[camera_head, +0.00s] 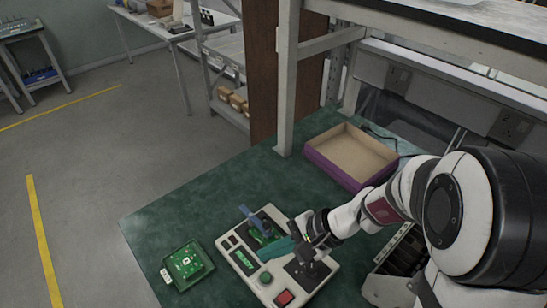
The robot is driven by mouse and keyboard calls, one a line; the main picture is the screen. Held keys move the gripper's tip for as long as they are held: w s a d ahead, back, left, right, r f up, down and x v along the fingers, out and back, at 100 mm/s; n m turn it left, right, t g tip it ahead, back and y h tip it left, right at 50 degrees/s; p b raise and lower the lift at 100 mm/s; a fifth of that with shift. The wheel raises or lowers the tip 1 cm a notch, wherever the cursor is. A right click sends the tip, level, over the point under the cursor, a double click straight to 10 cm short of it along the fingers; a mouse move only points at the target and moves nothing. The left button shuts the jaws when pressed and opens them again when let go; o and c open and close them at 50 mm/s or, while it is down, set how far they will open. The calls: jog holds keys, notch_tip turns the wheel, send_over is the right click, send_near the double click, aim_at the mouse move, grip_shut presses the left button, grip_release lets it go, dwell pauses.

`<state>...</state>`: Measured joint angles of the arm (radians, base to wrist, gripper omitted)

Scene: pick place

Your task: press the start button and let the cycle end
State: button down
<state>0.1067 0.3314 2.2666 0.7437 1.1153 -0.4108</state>
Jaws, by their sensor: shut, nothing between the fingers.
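A pale test fixture (232,268) stands on the green bench top. My gripper (303,253) is shut and empty, over the right part of the fixture and apart from both buttons in the picture. Its fingertips are hard to make out against the dark panel and a teal piece (278,248) beside them.
A small green tray (168,281) with a circuit board (188,263) lies left of the fixture. An open cardboard-coloured box with purple sides (341,172) stands behind. A bench post (288,80) rises at the back. The bench top between tray and box is clear.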

jog(key=shift+w+f, duration=0.45)
send_over(271, 276)
jog(key=shift+s+f, duration=0.15)
jog(key=shift+f, duration=2.05)
jog(key=shift+s+f, duration=0.1)
jog(key=shift+f, duration=2.05)
jog(key=shift+f, duration=0.45)
jog(key=shift+f, duration=0.35)
jog(key=shift+r, duration=0.8)
